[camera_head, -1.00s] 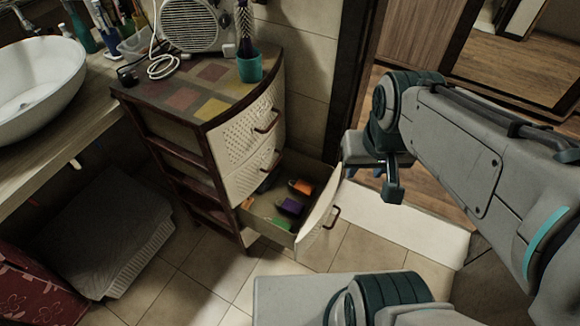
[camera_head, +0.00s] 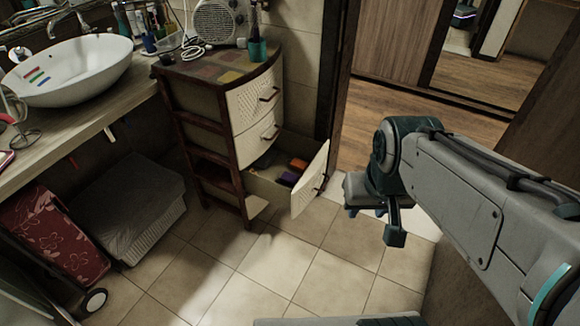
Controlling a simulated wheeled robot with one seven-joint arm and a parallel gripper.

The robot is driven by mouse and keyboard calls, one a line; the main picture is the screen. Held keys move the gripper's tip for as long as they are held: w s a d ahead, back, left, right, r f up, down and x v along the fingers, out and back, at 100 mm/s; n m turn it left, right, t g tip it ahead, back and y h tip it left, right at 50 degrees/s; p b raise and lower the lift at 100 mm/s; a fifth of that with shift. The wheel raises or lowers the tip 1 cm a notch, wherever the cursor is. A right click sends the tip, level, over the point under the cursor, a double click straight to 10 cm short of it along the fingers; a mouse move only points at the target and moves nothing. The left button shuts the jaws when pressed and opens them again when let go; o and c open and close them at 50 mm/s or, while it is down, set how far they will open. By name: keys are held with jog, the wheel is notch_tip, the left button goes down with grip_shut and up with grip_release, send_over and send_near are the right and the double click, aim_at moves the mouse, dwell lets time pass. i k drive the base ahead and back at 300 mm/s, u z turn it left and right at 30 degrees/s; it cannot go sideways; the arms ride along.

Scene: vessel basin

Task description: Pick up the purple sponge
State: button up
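The purple sponge (camera_head: 289,178) lies inside the open bottom drawer (camera_head: 311,184) of a small cabinet, partly hidden by the drawer's front panel. An orange-red item (camera_head: 299,164) lies just behind it in the drawer. My gripper (camera_head: 372,212) hangs to the right of the drawer, apart from it, over the floor near the doorway. It points downward, and its fingers are small and partly hidden by my wrist, so its opening cannot be made out. I see nothing held in it.
The cabinet (camera_head: 209,95) carries a heater (camera_head: 221,22) and a teal cup (camera_head: 257,49). A white basin (camera_head: 68,70) sits on the counter at left. A grey laundry basket (camera_head: 130,205) and a red patterned suitcase (camera_head: 52,235) stand below. The tiled floor in front is clear.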

aim_at(290, 179)
jog(key=z, duration=0.75)
jog(key=i, duration=1.5)
jog(key=u, duration=0.85)
jog(key=i, duration=0.7)
jog(key=u, duration=0.75)
